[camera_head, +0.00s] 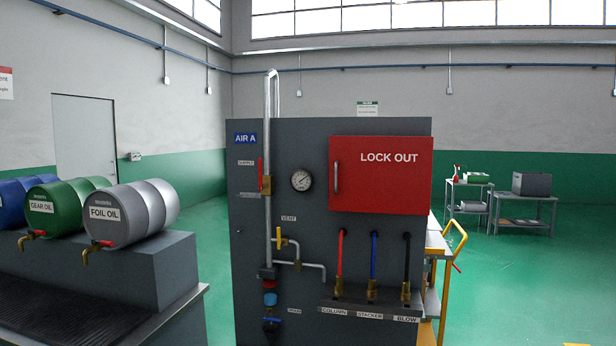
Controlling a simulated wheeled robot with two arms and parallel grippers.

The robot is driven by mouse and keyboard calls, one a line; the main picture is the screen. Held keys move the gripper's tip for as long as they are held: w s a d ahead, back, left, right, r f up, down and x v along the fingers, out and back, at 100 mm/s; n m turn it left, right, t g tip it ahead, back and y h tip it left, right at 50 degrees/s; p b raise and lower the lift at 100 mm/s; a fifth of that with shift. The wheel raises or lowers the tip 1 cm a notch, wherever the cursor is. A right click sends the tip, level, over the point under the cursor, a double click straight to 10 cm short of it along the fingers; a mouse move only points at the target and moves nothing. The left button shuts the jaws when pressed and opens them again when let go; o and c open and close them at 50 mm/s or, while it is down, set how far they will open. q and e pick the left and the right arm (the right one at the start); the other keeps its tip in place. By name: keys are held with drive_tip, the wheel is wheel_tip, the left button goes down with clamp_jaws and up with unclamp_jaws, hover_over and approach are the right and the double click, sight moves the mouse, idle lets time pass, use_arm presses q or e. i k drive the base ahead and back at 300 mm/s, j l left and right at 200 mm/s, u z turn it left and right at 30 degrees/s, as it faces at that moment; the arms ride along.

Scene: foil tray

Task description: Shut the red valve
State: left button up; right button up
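The red valve (260,172) is on the vertical supply pipe (268,130) at the left side of a dark grey panel (310,260). Its long red handle points upright, in line with the pipe, above a brass body (266,186). A yellow-handled vent valve (282,243) sits lower on the same piping. A blue-handled valve (271,321) is near the bottom by the drain label. Neither of my grippers shows in the head view.
A round gauge (301,180) and a red "LOCK OUT" box (381,175) are right of the valve. Red, blue and black hoses come down to fittings on a ledge. Drums, including the grey foil oil drum (133,214), lie on a stand at left.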

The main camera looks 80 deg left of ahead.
sight(261, 187)
drive_tip(key=j+u, duration=0.15)
drive_tip(key=u, duration=0.3)
drive_tip(key=k+j+u, duration=0.1)
drive_tip(key=j+u, duration=0.15)
drive_tip(key=u, duration=0.25)
drive_tip(key=j+u, duration=0.15)
drive_tip(key=u, duration=0.3)
drive_tip(key=j+u, duration=0.2)
drive_tip(key=u, duration=0.25)
drive_tip(key=i+j+u, duration=0.2)
drive_tip(key=j, duration=0.25)
drive_tip(key=i+j+u, duration=0.15)
drive_tip(key=j, duration=0.25)
drive_tip(key=i+j+u, duration=0.2)
drive_tip(key=i+j, duration=0.1)
drive_tip(key=j, duration=0.1)
